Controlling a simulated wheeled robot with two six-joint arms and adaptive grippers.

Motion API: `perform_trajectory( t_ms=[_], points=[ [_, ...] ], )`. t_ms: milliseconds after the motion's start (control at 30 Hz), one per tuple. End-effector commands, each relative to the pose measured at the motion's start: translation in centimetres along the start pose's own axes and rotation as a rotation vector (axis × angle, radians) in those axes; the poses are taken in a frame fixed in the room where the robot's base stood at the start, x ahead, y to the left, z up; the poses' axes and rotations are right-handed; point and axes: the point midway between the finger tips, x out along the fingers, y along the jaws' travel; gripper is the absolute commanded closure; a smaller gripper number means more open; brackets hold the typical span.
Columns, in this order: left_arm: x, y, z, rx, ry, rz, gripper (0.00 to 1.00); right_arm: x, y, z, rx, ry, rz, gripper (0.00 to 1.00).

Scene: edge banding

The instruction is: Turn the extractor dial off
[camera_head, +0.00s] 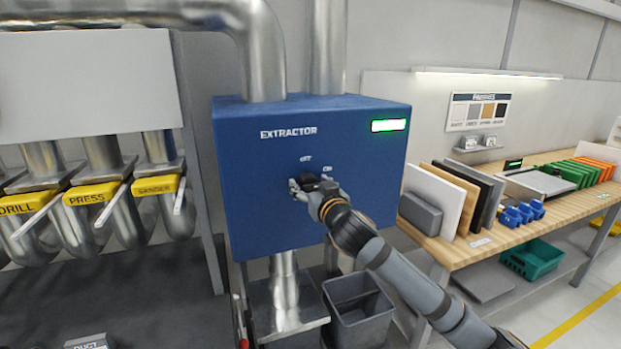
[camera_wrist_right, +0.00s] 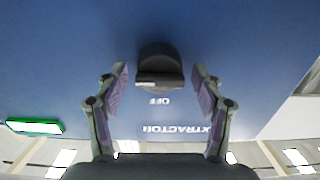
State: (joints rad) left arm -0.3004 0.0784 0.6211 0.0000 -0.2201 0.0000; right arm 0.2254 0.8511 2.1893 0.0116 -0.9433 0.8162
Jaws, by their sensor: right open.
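The extractor (camera_head: 300,225) is a blue box on the wall with "OFF" and "ON" labels and a lit green display (camera_head: 390,125). Its black dial (camera_wrist_right: 160,62) shows in the right wrist view, close to the "OFF" label (camera_wrist_right: 159,101); the exact direction of its pointer is hard to tell. In the head view the dial (camera_head: 326,184) is partly hidden by my right gripper (camera_head: 313,187). My right gripper, also in the wrist view (camera_wrist_right: 161,72), is open, with one finger on each side of the dial and gaps between. My left gripper is out of view.
Metal ducts (camera_head: 262,55) rise above the extractor. Yellow-labelled gates (camera_head: 95,193) stand left. A grey bin (camera_head: 358,308) is below. A wooden bench (camera_head: 470,245) with panels and blue parts (camera_head: 522,213) is at right.

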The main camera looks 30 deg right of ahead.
Motion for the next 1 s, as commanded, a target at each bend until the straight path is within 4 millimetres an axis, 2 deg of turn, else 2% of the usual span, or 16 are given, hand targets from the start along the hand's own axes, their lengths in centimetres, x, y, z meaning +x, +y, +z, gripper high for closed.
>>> perform_trajectory(
  t_ms=[267,667,1000],
  points=[
    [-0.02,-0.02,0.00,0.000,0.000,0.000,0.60,0.08,-0.01,0.03,-0.001,0.000,0.000,0.33],
    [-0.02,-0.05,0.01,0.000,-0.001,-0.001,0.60,0.07,-0.01,0.02,-0.001,0.000,0.000,0.87],
    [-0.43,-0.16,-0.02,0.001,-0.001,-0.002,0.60,0.07,-0.05,-0.09,-0.059,0.000,0.000,0.87]
  ],
)
